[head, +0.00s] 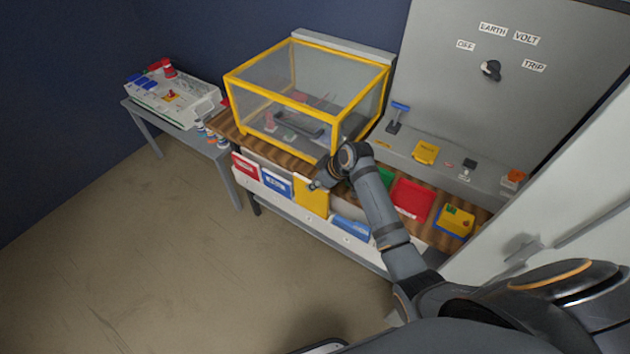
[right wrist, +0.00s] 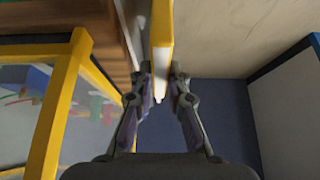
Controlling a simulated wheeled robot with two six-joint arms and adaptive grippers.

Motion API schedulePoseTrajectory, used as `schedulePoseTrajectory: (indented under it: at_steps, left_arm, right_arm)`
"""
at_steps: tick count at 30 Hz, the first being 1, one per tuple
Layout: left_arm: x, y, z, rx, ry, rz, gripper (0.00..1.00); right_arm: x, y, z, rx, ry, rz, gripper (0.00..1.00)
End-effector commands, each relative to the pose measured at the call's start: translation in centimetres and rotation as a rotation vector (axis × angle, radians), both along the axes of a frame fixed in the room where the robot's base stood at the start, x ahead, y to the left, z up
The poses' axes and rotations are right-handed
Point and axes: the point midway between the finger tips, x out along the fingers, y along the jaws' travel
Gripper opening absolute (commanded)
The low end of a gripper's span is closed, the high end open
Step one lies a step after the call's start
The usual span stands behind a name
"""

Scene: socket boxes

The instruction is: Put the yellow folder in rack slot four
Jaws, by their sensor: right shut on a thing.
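The yellow folder (head: 311,198) is upright at the white rack (head: 324,227) along the front of the wooden bench, between a blue folder (head: 277,184) and a lower blue piece (head: 350,228). I cannot tell whether its lower edge is inside a slot. My right gripper (head: 318,184) is shut on its upper edge. In the right wrist view the folder (right wrist: 162,35) runs between the two fingertips (right wrist: 161,78). A red folder (head: 245,166) stands at the rack's left end. The slot markings are too small to read. My left gripper is not in view.
A yellow-framed clear box (head: 306,118) stands close behind the rack. A red tray (head: 411,199) and a yellow box (head: 455,221) lie to the right, below a grey panel (head: 500,110). A side table (head: 192,139) stands at left. The floor in front is clear.

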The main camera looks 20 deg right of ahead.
Motion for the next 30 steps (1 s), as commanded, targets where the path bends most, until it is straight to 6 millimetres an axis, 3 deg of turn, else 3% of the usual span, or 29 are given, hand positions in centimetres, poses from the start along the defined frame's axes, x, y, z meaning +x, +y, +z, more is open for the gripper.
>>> schedulePoseTrajectory:
  at_steps: [12, 23, 30]
  left_arm:
    - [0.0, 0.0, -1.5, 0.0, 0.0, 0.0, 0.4]
    - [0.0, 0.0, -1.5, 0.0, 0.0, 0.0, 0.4]
    - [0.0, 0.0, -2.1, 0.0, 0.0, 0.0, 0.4]
  right_arm:
    - [0.0, 0.0, -3.0, 0.001, -0.001, 0.0, 0.0]
    - [0.0, 0.0, -3.1, 0.0, -0.001, -0.001, 0.0]
    - [0.0, 0.0, -4.6, 0.001, 0.001, 0.001, 0.0]
